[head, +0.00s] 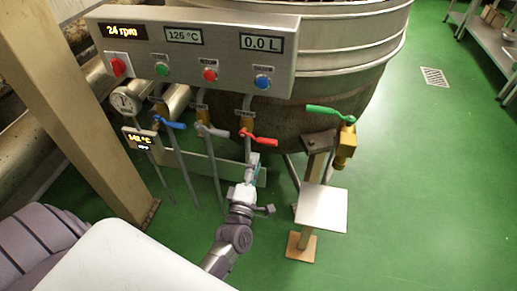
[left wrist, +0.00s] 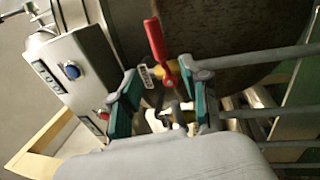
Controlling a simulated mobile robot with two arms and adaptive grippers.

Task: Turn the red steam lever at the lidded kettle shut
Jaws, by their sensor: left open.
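The red steam lever (head: 259,138) sits on a valve below the control panel, its handle pointing right in the head view. In the left wrist view the red lever (left wrist: 156,40) rises from a yellow valve body (left wrist: 166,72). My left gripper (head: 252,168) is just below the lever in the head view. In the left wrist view its open fingers (left wrist: 160,72) stand either side of the valve area, with most of the handle beyond their tips. Contact cannot be told. The steel kettle (head: 330,85) stands behind; its top is out of frame. My right gripper is not in view.
A blue lever (head: 170,123) and a grey lever (head: 212,131) are left of the red one; a green lever (head: 330,112) is right. The control panel (head: 205,53) hangs above. A small square plate (head: 321,208) stands at lower right. Green floor is free further right.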

